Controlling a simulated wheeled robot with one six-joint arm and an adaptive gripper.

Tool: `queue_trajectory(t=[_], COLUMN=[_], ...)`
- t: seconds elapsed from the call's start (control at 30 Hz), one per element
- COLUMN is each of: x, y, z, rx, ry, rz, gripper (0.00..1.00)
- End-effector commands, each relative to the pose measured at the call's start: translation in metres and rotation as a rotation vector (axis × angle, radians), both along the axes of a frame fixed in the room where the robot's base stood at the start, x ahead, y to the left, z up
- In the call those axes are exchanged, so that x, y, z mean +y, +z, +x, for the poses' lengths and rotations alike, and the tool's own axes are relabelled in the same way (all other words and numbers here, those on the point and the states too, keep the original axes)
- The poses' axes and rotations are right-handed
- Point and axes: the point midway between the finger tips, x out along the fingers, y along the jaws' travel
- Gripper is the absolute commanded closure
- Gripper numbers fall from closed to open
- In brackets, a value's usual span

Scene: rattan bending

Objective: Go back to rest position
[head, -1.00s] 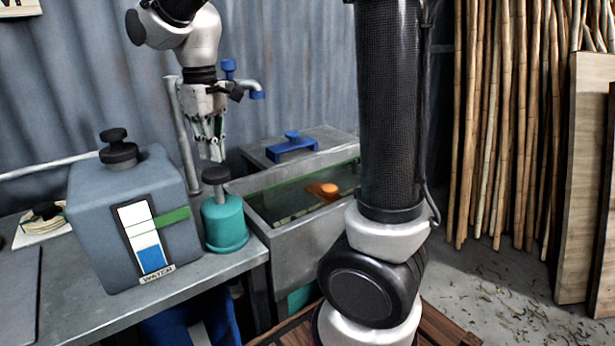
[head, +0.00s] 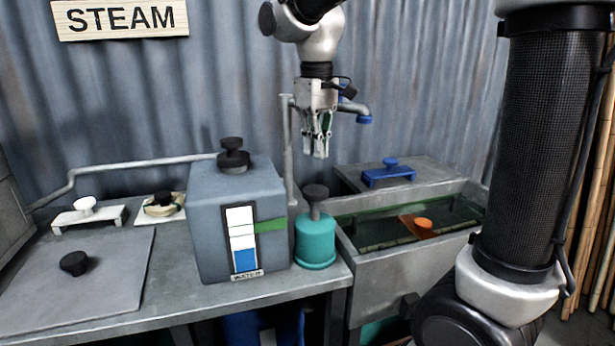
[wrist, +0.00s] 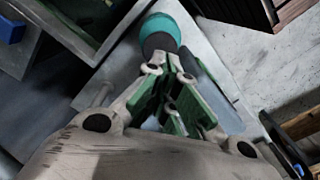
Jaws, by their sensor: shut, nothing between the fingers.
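My gripper (head: 317,150) hangs fingers down, shut and empty, in front of the corrugated wall in the head view. It is above the back of the bench, over the teal bottle (head: 316,240) with a dark knob. In the wrist view my gripper (wrist: 178,92) shows its green finger pads closed together, with the teal bottle (wrist: 158,32) beyond the fingertips. My gripper is apart from the bottle and touches nothing that I can see.
A grey water tank (head: 210,240) stands left of the bottle. A grey plate (head: 115,290) lies at left under the STEAM sign (head: 120,18).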

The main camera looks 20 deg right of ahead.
Motion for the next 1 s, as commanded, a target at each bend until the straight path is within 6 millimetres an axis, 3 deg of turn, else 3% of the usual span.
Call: queue_trajectory(t=[0.1, 0.2, 0.27, 0.5, 0.7, 0.83, 1.0], x=[0.001, -0.002, -0.012, -0.079, -0.123, -0.138, -0.148], y=[0.0, -0.021, -0.029, -0.041, -0.051, -0.049, -0.038], z=[0.004, -0.005, -0.021, -0.099, -0.161, -0.184, -0.191], rx=[-0.015, -0.011, -0.025, -0.142, -0.255, -0.314, -0.368], ry=[-0.018, -0.05, -0.081, -0.267, -0.412, -0.473, -0.517], rz=[0.006, 0.005, 0.011, 0.058, 0.086, 0.095, 0.102], gripper=[1.0, 1.0, 1.0, 1.0, 1.0, 1.0, 1.0])
